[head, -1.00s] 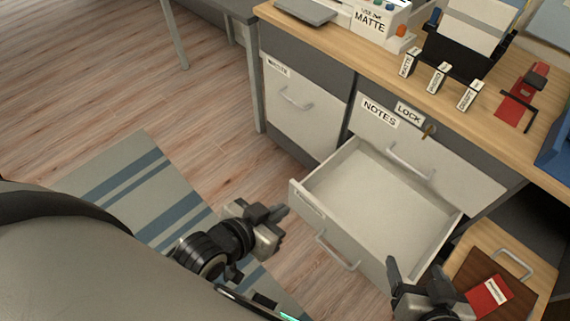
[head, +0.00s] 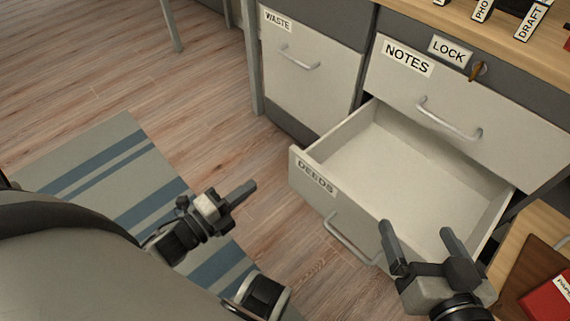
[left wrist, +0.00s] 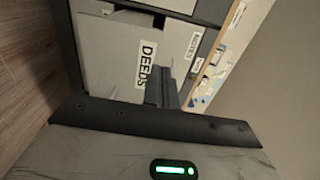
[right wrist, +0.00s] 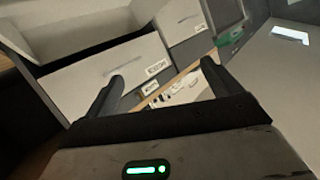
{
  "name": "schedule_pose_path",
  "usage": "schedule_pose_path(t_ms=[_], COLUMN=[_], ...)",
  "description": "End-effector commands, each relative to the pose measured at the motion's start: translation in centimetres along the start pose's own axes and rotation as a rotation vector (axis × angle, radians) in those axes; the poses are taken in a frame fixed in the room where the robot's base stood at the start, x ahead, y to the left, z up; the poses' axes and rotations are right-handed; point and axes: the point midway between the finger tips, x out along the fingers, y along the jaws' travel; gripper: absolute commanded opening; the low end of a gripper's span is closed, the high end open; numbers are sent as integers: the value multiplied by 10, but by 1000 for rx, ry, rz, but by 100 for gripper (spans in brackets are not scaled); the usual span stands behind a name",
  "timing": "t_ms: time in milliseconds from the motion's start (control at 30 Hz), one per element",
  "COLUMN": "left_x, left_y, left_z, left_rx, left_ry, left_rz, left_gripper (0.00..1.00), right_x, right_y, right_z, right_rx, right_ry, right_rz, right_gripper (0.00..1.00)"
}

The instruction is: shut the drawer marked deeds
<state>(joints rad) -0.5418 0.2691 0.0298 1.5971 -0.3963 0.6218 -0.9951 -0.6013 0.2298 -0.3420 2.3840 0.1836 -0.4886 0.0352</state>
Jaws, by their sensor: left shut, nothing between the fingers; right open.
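The deeds drawer (head: 318,203) is pulled well out below the notes drawer (head: 460,105), and its visible inside is empty. Its pale front carries the DEEDS label (head: 316,178) and a bar handle (head: 348,238). The label also shows in the left wrist view (left wrist: 148,66). My left gripper (head: 250,189) is shut and empty, apart from the drawer front and to its left in the head view. My right gripper (head: 416,232) is open and empty, with its fingers appearing over the drawer's near right part; whether they touch it is unclear.
The notes drawer is closed, with a key (head: 478,70) beside the LOCK label above it. The waste drawer (head: 300,85) is closed at left. A wooden surface (head: 522,238) with a red item (head: 550,298) lies right of the open drawer.

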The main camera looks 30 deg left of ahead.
Motion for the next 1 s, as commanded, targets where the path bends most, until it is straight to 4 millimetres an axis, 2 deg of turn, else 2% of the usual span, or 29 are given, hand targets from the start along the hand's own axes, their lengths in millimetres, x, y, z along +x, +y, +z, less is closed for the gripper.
schedule_pose_path(t_ms=[300,500,700,1000], left_x=[70,103,117,119], left_y=[1,1,0,0], left_z=[0,0,0,0], left_rx=[-1,-2,-3,-4], left_ry=[1,0,-1,-1], left_rz=[-3,-1,1,1], left_gripper=[0,0,0,0], right_x=[3,5,5,4], right_y=[-3,-6,-7,-8], right_z=[-2,-3,-3,-8], right_rx=[52,85,104,106], right_ry=[41,61,68,79], right_rz=[-28,-46,-57,-60], right_gripper=[90,90,90,90])
